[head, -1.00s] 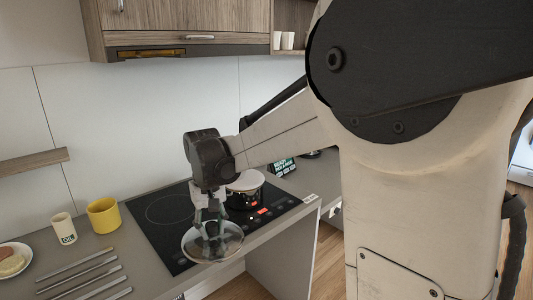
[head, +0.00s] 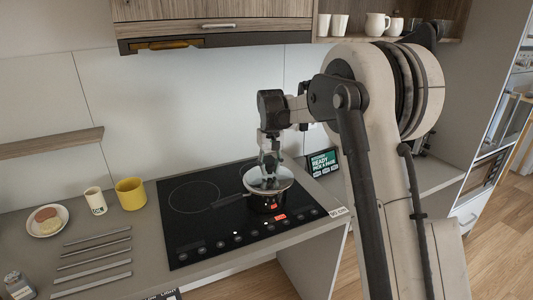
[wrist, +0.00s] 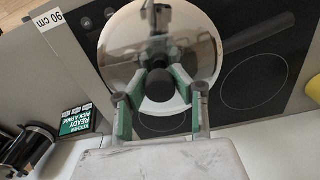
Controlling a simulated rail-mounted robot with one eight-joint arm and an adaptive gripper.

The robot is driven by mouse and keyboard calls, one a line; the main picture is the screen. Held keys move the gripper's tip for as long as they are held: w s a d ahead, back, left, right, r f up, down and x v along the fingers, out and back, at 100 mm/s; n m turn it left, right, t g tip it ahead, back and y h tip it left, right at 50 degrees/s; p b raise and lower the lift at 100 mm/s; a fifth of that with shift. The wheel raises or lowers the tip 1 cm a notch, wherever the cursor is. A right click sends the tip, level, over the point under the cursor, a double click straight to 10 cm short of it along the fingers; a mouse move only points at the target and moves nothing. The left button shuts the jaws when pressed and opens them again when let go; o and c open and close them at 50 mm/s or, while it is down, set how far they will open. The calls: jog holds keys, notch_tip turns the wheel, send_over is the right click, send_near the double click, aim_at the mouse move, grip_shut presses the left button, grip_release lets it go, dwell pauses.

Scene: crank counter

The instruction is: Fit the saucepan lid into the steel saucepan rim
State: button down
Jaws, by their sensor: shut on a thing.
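My gripper (head: 268,168) is shut on the knob from above. The lid also fills the upper middle of the wrist view (wrist: 190,38), with the green fingers (wrist: 160,80) on either side of the knob. The saucepan (head: 265,205) is on the cooktop, directly below the lid in the head view. Its dark handle (head: 229,199) points left, and also shows in the wrist view (wrist: 257,36). The lid hides most of the rim; I cannot tell whether they touch.
The black cooktop (head: 190,235) has a free ring at left. A small display (head: 323,162) stands behind right of the pan. A yellow mug (head: 130,194), a white cup (head: 95,201), a plate (head: 47,220) and several metal bars (head: 92,268) lie left. The cooktop's front left is clear.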

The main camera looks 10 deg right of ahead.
jog(key=w+p, duration=0.1)
jog(key=w, duration=0.4)
jog(key=shift+w+f+p, duration=0.1)
jog(key=shift+w+p, duration=0.05)
jog(key=shift+p, duration=0.25)
jog(key=shift+w+f, duration=0.25)
jog(key=shift+w, duration=0.35)
jog(key=shift+f, duration=0.15)
jog(key=shift+f+b, duration=1.6)
jog(key=shift+f, duration=0.35)
jog(key=shift+f+b, duration=0.85)
jog(key=shift+b, duration=0.1)
jog(key=c, duration=1.4)
grip_release()
jog(key=shift+o, duration=0.2)
jog(key=shift+r, duration=0.1)
